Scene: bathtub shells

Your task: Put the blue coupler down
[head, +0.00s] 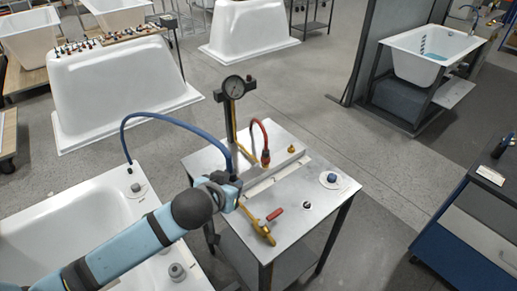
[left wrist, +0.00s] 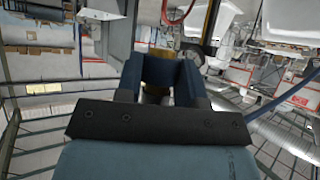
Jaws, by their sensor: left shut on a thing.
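A blue hose (head: 172,118) arches from a fitting on the white tub at the left to my left gripper (head: 234,182). The blue coupler at the hose's end is mostly hidden by the fingers in the head view. My left gripper is shut on it, above the left edge of a metal bench (head: 300,208). In the left wrist view, the two dark blue fingers (left wrist: 162,82) close around a partly hidden brass-coloured piece. A blue-topped round fitting (head: 332,178) sits on a white disc at the bench's right. My right gripper is not in view.
The bench bears a gauge on a post (head: 233,88), a red hose (head: 256,129), a brass valve (head: 258,226) with a red handle (head: 275,214), and a small dark fitting (head: 306,205). A white tub (head: 100,206) adjoins at the left. Bare bench top lies toward the front right.

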